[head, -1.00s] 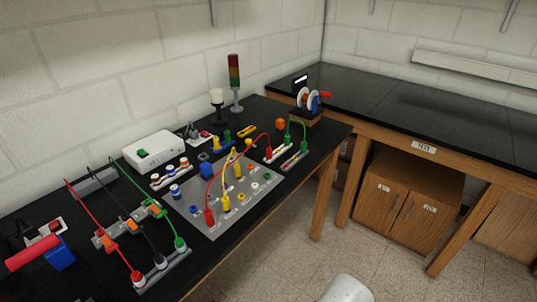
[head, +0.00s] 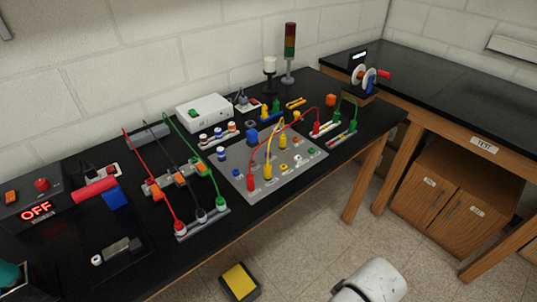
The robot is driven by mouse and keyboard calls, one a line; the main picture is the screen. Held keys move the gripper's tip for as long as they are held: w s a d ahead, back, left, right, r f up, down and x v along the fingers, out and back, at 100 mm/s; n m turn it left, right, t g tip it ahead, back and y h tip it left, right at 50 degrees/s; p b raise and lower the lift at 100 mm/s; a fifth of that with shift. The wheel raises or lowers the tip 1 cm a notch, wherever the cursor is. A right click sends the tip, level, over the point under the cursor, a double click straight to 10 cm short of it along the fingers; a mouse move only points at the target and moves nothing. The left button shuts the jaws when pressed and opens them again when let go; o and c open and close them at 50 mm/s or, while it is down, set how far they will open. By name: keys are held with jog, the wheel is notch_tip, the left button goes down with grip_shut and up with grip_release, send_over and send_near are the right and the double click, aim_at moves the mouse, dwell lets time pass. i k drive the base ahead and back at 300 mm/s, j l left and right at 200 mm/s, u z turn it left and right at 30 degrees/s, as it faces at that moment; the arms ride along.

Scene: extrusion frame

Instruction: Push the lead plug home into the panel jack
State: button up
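The grey jack panel (head: 232,158) lies on the black bench with several coloured jacks. A red plug (head: 250,183) stands upright at its front left, its red lead arching to a red plug (head: 316,128) on a small strip at the right. Beside it a yellow plug (head: 268,171) stands on the panel, its yellow lead running to the back. Whether any plug is fully seated is too small to tell. Other red, black and green leads end in plugs on a grey bar (head: 203,223). My gripper is out of view; a white part of my arm shows at the bottom.
A box reading OFF (head: 38,209) and a red-and-blue tool (head: 105,192) are at the left. A white box (head: 205,113) and stack light (head: 290,50) stand behind the panel. A yellow-topped pad (head: 239,281) lies on the floor. The right-hand bench (head: 450,90) is mostly clear.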

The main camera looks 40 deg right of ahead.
aim_at(317, 125)
jog(key=z, duration=1.45)
jog(key=i+j, duration=0.15)
jog(key=j, duration=0.25)
jog(key=i+j, duration=0.1)
jog(key=j, duration=0.3)
jog(key=i+j, duration=0.15)
jog(key=j, duration=0.2)
jog(key=i+j, duration=0.15)
jog(key=j, duration=0.25)
jog(key=i+j, duration=0.1)
jog(key=j, duration=0.3)
